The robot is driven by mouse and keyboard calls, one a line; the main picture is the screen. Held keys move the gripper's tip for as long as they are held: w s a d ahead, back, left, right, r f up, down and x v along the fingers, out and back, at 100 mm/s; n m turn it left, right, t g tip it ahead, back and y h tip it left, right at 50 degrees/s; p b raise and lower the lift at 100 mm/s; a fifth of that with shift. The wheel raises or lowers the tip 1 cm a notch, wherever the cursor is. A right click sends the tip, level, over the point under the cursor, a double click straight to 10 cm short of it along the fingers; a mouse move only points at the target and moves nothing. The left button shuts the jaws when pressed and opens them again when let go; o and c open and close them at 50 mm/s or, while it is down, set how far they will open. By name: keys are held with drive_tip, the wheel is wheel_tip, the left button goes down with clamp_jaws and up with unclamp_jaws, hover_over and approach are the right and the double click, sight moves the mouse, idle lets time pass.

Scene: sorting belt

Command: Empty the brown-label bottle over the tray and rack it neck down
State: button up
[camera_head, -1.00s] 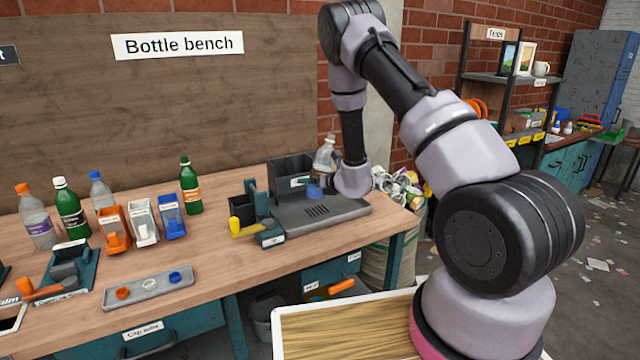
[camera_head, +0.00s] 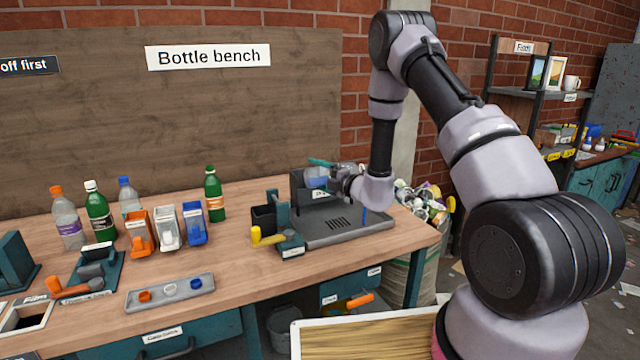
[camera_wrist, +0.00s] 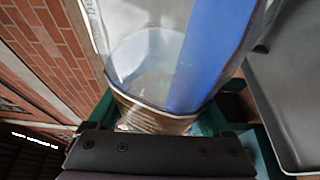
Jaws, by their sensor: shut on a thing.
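My gripper (camera_head: 343,182) is shut on the brown-label bottle above the grey slotted tray (camera_head: 300,240). In the wrist view the clear bottle (camera_wrist: 145,48) fills the top middle, with its brown label (camera_wrist: 150,115) between the teal fingers. Blue liquid (camera_wrist: 205,50) shows along its right side. In the head view the bottle is tipped over, with blue (camera_head: 316,178) at its left end. A thin blue stream (camera_head: 364,216) drops toward the tray's right part. The neck is hidden behind my gripper. I cannot tell a neck-down rack apart from the dark holder (camera_head: 300,190) behind the tray.
A green bottle (camera_head: 214,195), small coloured bins (camera_head: 167,228), more bottles (camera_head: 100,212) and a cap tray (camera_head: 170,300) are further left. A bag of waste (camera_head: 418,205) stands off the bench's right end.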

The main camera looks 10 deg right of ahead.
drive_tip(key=d+r+m+t, duration=0.1)
drive_tip(key=r+m, duration=0.1)
drive_tip(key=m, duration=0.1)
drive_tip(key=r+m+t, duration=0.1)
drive_tip(key=r+m, duration=0.1)
drive_tip(key=m, duration=0.1)
drive_tip(key=d+r+m+t, duration=0.1)
drive_tip(key=r+m, duration=0.1)
drive_tip(key=m, duration=0.1)
drive_tip(key=shift+w+d+r+t, duration=0.3)
drive_tip(key=shift+w, duration=0.1)
drive_tip(key=d+m+t+h, duration=0.1)
drive_tip(key=m, duration=0.2)
drive_tip(key=w+d+r+m+t+h, duration=0.1)
drive_tip(key=d+m, duration=0.1)
drive_tip(key=m, duration=0.1)
drive_tip(key=d+r+m+t+h, duration=0.1)
drive_tip(key=d+m, duration=0.1)
drive_tip(key=m, duration=0.2)
drive_tip(key=shift+w+r, duration=0.25)
drive_tip(key=shift+w, duration=0.05)
drive_tip(key=shift+w+d+r+m+t+h, duration=0.25)
drive_tip(key=shift+d+m+h, duration=0.2)
drive_tip(key=shift+m, duration=0.5)
drive_tip(key=shift+w+d+r+m+t+h, duration=0.15)
drive_tip(key=shift+d+m+t+h, duration=0.25)
drive_tip(key=shift+m, duration=0.55)
drive_tip(key=shift+r, duration=0.1)
